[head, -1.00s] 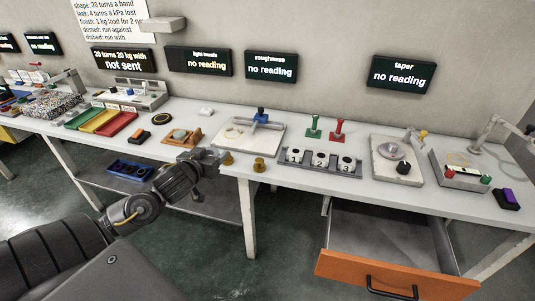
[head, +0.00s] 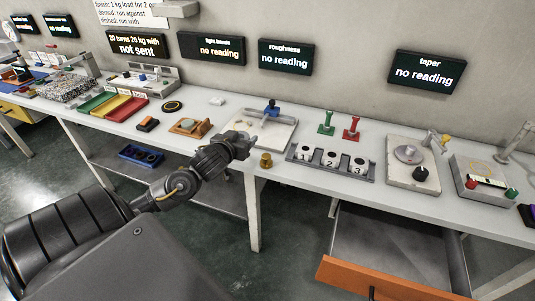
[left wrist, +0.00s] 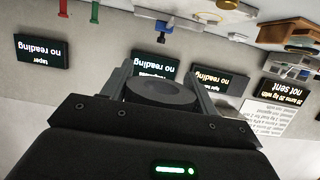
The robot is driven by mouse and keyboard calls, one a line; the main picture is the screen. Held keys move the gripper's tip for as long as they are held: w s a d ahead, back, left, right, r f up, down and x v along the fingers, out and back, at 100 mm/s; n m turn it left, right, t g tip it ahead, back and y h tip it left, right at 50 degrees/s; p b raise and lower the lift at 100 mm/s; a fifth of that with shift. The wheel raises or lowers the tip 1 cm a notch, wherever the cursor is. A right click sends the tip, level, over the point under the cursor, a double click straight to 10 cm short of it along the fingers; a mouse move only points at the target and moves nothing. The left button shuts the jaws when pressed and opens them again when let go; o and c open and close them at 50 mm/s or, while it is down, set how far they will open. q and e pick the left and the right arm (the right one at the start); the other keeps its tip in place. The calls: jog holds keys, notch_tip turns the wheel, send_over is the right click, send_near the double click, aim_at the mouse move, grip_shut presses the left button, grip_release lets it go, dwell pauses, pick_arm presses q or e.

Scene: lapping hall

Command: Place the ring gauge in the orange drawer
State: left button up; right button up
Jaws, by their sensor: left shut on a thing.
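My left gripper (head: 243,142) is above the front edge of the bench, left of a brass piece. It is shut on a dark grey round piece (left wrist: 160,93), which looks like the ring gauge. The left wrist view shows this piece between the two fingers (left wrist: 160,88); whether it has a bore cannot be told. In the head view the gripper mostly hides it. The orange drawer (head: 385,281) is pulled open below the bench at the lower right, and its visible grey inside looks empty. My right gripper is out of view.
The brass piece (head: 265,160) stands near the bench edge. A grey block with numbered holders (head: 330,160), green and red handled gauges (head: 351,128) and a taper plate (head: 411,160) stand to the right. The bench top (head: 460,218) overhangs the drawer's back. A bench leg (head: 254,215) stands left of it.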

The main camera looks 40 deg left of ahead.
pick_arm(q)
jog(key=w+f, duration=0.2)
jog(key=w+d+f, duration=0.1)
jog(key=w+f, duration=0.1)
jog(key=w, duration=0.1)
jog(key=w+d+f, duration=0.1)
jog(key=w+f, duration=0.1)
jog(key=w, duration=0.1)
jog(key=shift+d, duration=0.1)
jog(key=shift+w+d+f, duration=0.15)
jog(key=shift+w+f, duration=0.3)
jog(key=shift+f, duration=0.15)
jog(key=f+p, duration=0.2)
jog(key=f, duration=0.1)
jog(key=shift+w+d+f, duration=0.1)
jog(key=shift+w+f, duration=0.05)
jog(key=shift+w, duration=0.2)
jog(key=shift+f, duration=0.1)
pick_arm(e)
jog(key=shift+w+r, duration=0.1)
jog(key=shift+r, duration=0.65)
pick_arm(q)
jog(key=shift+f, duration=0.1)
jog(key=o, duration=1)
jog(key=shift+o, duration=0.2)
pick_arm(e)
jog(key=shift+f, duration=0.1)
